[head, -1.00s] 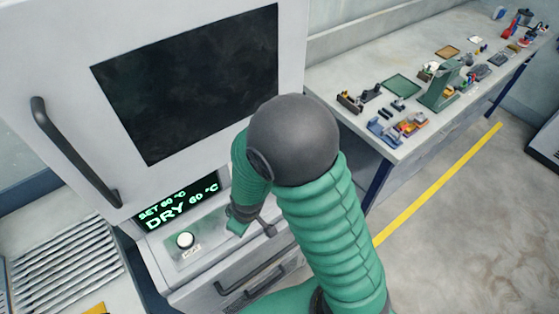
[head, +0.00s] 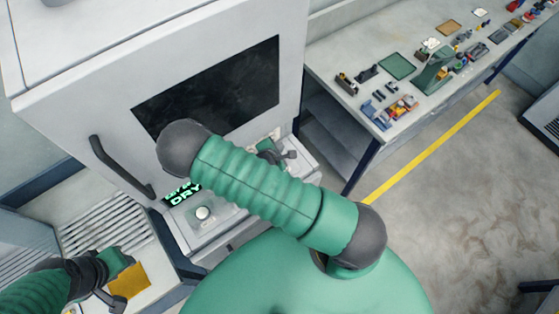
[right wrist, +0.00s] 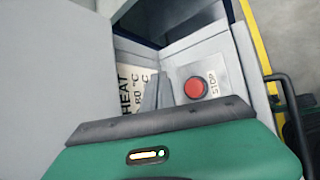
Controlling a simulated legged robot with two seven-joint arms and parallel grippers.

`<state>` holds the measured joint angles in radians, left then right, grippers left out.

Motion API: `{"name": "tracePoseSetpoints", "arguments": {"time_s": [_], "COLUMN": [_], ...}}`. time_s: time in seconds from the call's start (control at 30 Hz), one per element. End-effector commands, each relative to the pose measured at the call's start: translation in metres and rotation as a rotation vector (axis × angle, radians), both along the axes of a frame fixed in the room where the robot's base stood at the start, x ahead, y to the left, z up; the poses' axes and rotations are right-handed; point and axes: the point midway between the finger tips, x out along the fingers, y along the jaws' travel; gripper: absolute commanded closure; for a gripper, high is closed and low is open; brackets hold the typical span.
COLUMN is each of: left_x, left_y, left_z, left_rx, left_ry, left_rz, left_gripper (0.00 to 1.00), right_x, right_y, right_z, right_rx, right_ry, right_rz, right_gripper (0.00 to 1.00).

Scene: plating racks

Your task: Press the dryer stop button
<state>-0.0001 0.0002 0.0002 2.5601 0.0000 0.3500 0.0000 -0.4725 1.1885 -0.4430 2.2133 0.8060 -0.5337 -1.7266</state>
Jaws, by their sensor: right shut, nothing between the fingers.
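The dryer (head: 75,85) has a dark window and a lit green display (head: 183,194) reading DRY, partly hidden by my right arm. A round white button (head: 203,212) sits on the panel below the display. In the right wrist view, a red button (right wrist: 194,88) marked STOP is on a pale plate. My right gripper (head: 288,155) is shut and empty by the dryer's right front; its fingers (right wrist: 156,93) show just left of the red button, apart from it in the picture. Contact cannot be told. My left gripper (head: 122,290) is at lower left, its jaws unclear.
The dryer door's dark handle (head: 122,168) stands out at the left. A ribbed rack surface (head: 95,222) and a yellow piece (head: 130,280) lie at lower left. A workbench (head: 345,60) with small parts stands at the right. The floor beside it is clear.

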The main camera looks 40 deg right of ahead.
Motion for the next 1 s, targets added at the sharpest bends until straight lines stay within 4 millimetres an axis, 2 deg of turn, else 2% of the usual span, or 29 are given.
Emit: {"name": "tracePoseSetpoints", "arguments": {"time_s": [0.43, 0.6, 1.0], "left_x": [0.000, 0.000, 0.000], "left_y": [0.000, 0.001, 0.000], "left_z": [-0.064, -0.074, -0.074], "left_rx": [0.000, 0.000, 0.000], "left_ry": [0.000, 0.000, -0.001], "left_rz": [0.000, 0.001, 0.000], "left_gripper": [0.64, 0.64, 0.64], "right_x": [0.000, 0.000, -0.001], "right_y": [0.003, 0.002, 0.003], "right_z": [-0.065, -0.081, -0.083], "right_rx": [0.000, 0.000, 0.001], "right_ry": [0.000, 0.001, 0.001], "right_rz": [0.000, 0.002, 0.001], "right_gripper": [1.00, 1.00, 1.00]}}
